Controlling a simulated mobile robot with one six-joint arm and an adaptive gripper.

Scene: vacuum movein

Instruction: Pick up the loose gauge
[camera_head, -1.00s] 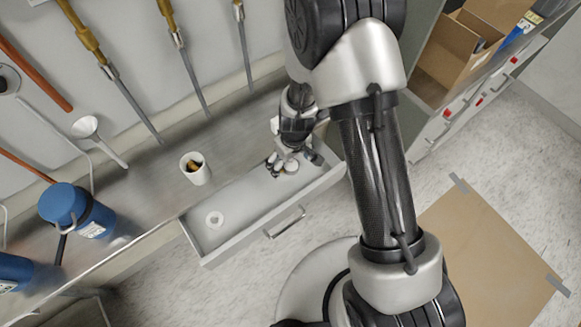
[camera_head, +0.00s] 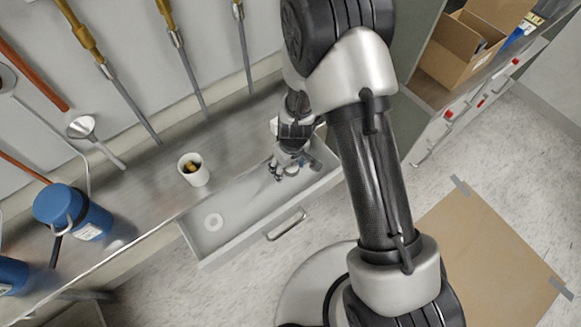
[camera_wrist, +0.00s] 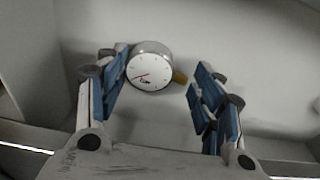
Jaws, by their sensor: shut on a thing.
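The gauge (camera_wrist: 150,66) has a round white dial, a red needle and a short brass stem. In the wrist view it sits between the blue-padded fingers of my gripper (camera_wrist: 161,70), its case against the left finger and its stem beside the right one. In the head view my gripper (camera_head: 287,168) reaches down into the right end of the open drawer (camera_head: 235,243). The gauge is mostly hidden by the fingers there. I cannot tell whether it still touches the drawer floor.
A white ring (camera_head: 213,222) lies in the drawer's left end. A white cup (camera_head: 194,170) with brass pieces stands on the metal bench (camera_head: 150,190), near a blue canister (camera_head: 72,212). Drawer walls surround my gripper. An open cardboard box (camera_head: 460,50) is at upper right.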

